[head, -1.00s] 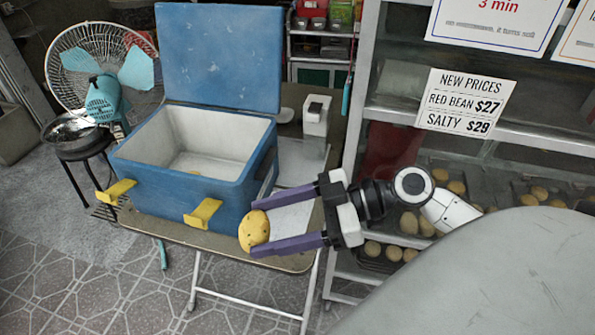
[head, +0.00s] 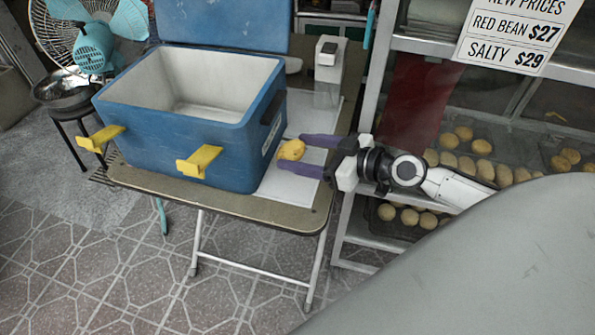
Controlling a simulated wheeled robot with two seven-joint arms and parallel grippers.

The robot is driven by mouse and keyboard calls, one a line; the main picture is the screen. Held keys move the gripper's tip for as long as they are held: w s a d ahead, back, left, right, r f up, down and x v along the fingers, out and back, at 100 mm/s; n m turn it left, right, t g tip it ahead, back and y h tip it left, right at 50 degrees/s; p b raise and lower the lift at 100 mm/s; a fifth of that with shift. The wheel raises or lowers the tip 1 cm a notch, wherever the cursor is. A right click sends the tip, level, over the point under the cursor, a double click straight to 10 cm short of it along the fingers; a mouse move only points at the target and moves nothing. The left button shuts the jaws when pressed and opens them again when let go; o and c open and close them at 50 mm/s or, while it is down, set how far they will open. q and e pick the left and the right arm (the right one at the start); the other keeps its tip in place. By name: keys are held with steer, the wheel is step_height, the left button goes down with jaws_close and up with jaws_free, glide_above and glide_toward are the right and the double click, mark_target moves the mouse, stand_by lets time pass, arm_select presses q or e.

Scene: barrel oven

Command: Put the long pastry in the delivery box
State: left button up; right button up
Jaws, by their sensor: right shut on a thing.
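My right gripper (head: 315,156) has purple fingers shut on a yellow-brown pastry (head: 291,150). It holds the pastry just right of the delivery box, over the table's right part. The pastry looks rounded from here; its full length is hard to tell. The blue delivery box (head: 178,137) stands on the table with its lid (head: 225,28) raised at the back. Its white inside (head: 203,90) looks empty where visible. My left gripper is not in view.
The folding table (head: 290,210) has white sheets at the right and a white dispenser-like object (head: 326,70) behind. Yellow latches (head: 199,161) stick out from the box front. A rack with trays of pastries (head: 480,148) stands at the right. A fan (head: 95,40) is at the back left.

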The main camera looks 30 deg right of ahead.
steer(key=shift+f+b, duration=1.25)
steer(key=shift+f, duration=1.2)
steer(key=o, duration=1)
steer(key=shift+r, duration=0.1)
steer(key=shift+o, duration=0.2)
